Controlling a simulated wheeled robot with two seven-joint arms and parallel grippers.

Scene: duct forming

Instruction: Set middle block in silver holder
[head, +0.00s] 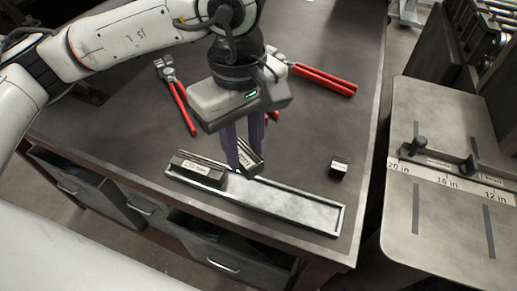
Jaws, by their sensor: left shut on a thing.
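My left gripper (246,160) points down over the table and is shut on a dark block (249,157) with a pale label, probably the middle block. The held block is tilted and sits just above or at the rear edge of the silver holder (290,206); I cannot tell if it touches. The holder is a long shallow tray near the table's front edge. A longer dark labelled block (198,169) lies in its left end. A small dark block (339,168) with a white label stands on the table behind the holder's right end. My right gripper is out of view.
Red-handled pliers (180,97) lie at the back left, and another red-handled tool (322,79) lies behind the gripper. A metal machine with a ruler scale (440,183) stands at the right, across a gap. The holder's middle and right are bare.

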